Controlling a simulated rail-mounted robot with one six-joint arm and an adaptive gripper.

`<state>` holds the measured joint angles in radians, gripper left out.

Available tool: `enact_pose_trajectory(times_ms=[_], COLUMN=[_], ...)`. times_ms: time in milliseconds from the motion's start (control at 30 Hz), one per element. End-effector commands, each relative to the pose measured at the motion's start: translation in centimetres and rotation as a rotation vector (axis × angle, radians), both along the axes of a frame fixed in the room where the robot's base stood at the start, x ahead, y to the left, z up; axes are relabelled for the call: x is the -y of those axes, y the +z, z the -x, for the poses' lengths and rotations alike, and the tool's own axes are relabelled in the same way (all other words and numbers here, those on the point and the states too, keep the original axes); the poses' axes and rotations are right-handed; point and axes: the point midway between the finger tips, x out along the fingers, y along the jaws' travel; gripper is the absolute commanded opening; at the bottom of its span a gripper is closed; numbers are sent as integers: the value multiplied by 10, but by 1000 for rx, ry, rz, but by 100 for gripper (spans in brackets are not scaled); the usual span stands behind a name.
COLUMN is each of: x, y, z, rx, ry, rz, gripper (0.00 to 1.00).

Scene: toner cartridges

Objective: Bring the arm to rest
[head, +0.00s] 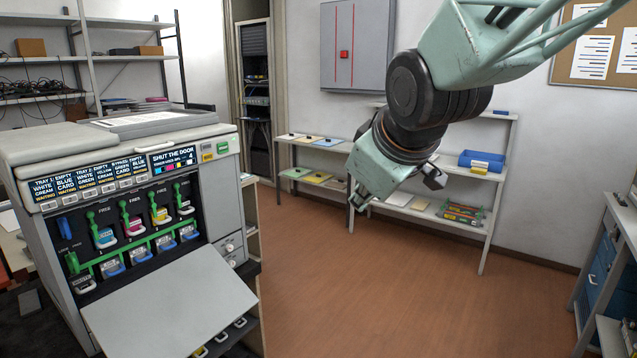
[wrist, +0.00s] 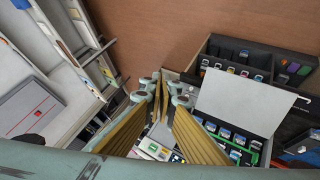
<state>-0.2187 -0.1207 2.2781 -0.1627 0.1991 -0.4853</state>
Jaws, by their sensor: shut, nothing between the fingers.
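My gripper (head: 362,196) hangs from the arm in the air at the upper middle of the head view, right of the printer and in front of the wall shelves. It touches nothing there. In the wrist view its two fingers (wrist: 164,84) come together at their tips with nothing between them. The printer (head: 130,150) at the left has its front door (head: 170,310) folded down and open. Its display (head: 172,157) reads "SHUT THE DOOR". Several cartridges with coloured fronts and green levers show in the open bay. The printer's open door also shows in the wrist view (wrist: 240,100).
A white shelf unit (head: 480,210) with a blue bin (head: 482,160) stands behind my gripper. A grey wall cabinet (head: 357,45) hangs behind it. A blue-drawered cart (head: 600,270) stands at the right edge. The brown floor (head: 400,290) between printer and cart is clear.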

Motion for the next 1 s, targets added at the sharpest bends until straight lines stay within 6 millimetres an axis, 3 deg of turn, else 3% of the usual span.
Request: enact_pose_trajectory(times_ms=[500, 1000], x=[71, 112], y=[-10, -31], z=[123, 253], rx=[-170, -328], ry=[-269, -528], rz=[-117, -234], gripper=[0, 0])
